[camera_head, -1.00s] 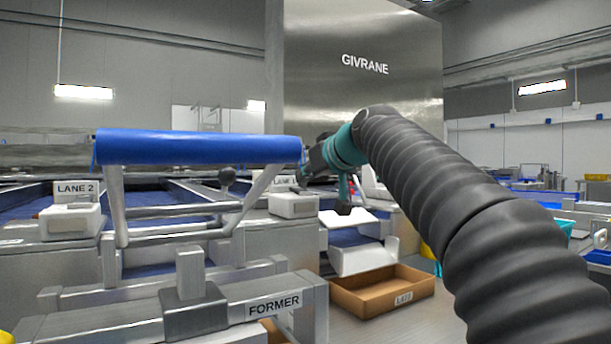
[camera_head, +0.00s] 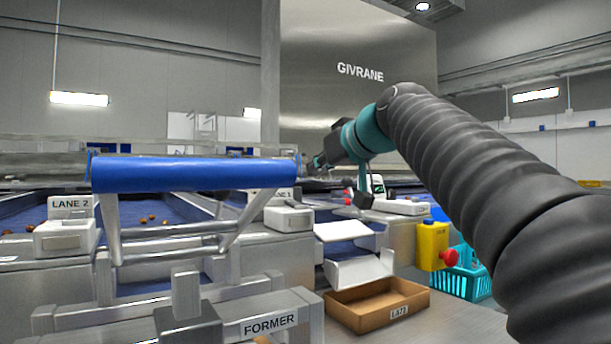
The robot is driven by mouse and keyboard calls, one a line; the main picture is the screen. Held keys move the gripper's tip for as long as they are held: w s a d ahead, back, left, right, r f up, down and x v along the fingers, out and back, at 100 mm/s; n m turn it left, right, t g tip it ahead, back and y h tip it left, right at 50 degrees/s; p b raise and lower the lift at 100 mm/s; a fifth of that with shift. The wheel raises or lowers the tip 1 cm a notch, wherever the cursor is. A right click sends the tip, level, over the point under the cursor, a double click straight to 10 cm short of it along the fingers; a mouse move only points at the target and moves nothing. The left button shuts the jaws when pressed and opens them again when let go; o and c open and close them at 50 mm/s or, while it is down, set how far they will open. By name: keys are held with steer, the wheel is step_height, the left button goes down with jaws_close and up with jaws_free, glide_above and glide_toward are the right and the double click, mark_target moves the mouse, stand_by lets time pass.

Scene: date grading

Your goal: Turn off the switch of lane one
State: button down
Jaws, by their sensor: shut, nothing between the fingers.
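My gripper (camera_head: 316,164) is shut and empty. It is above and to the right of the switch box in the picture, apart from it. How the lever is set is too small to tell.
A blue roller on a metal frame (camera_head: 190,173) labelled FORMER stands in front. The LANE 2 box (camera_head: 66,237) is at left. A cardboard tray (camera_head: 372,314), a yellow box with a red knob (camera_head: 432,245) and a teal basket (camera_head: 466,277) are at right.

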steer(key=shift+f+v, duration=0.25)
steer(key=shift+v, duration=0.85)
steer(key=shift+f+v, duration=0.2)
steer(key=shift+v, duration=0.9)
